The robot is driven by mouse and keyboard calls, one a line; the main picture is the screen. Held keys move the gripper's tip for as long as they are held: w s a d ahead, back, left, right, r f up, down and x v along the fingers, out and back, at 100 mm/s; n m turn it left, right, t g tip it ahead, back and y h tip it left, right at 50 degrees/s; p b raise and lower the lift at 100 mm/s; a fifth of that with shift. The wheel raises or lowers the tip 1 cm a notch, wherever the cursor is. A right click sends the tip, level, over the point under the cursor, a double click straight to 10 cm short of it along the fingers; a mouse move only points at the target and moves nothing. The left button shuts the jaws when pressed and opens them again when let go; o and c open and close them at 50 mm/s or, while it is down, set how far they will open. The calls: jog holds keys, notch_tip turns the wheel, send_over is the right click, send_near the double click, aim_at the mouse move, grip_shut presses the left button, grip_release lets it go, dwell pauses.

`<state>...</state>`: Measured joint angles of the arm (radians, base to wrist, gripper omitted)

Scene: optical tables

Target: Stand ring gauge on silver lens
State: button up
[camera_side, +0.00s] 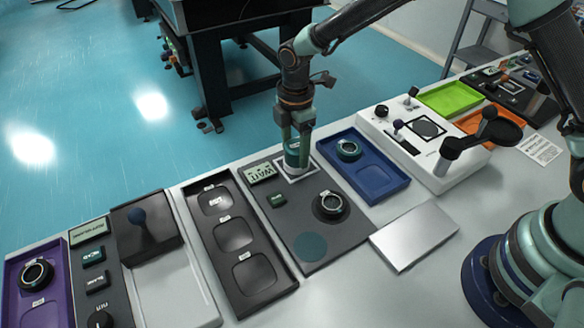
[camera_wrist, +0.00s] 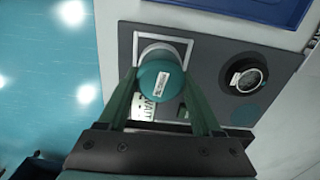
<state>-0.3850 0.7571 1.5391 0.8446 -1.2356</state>
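A teal round piece with a white label on top (camera_wrist: 161,84) stands between the fingers of my gripper (camera_side: 297,152). A pale silver round part (camera_wrist: 157,52) shows directly beneath it, inside a white square outline on the dark grey panel. I cannot tell whether the teal and silver parts are one object or two stacked. My fingers stand on both sides of the teal piece, close to its edges. Whether they press on it is unclear. Dark ring-shaped pieces with shiny centres lie on the panel's round pad (camera_side: 330,206), in the blue tray (camera_side: 348,149) and in the purple tray (camera_side: 36,273).
The panel's display (camera_side: 262,174) reads WAIT. A black tray with several hollows (camera_side: 240,269) is left of the panel. The blue tray (camera_side: 385,187) is right of it, then a white console (camera_side: 375,125). A silver plate (camera_side: 413,236) lies in front.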

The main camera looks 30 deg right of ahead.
aim_at(296, 146)
jog(key=o, duration=0.4)
jog(key=shift+c, duration=0.2)
jog(key=shift+r, duration=0.1)
notch_tip(296, 146, up, 12)
jog(key=s+d+r+m+t, duration=0.3)
jog(key=s+d+r+m, duration=0.3)
jog(key=d+r+m, duration=0.3)
jog(key=s+d+m+t, duration=0.2)
jog(key=s+d+m, duration=0.7)
jog(key=shift+s+m+t, duration=0.3)
jog(key=shift+s, duration=0.05)
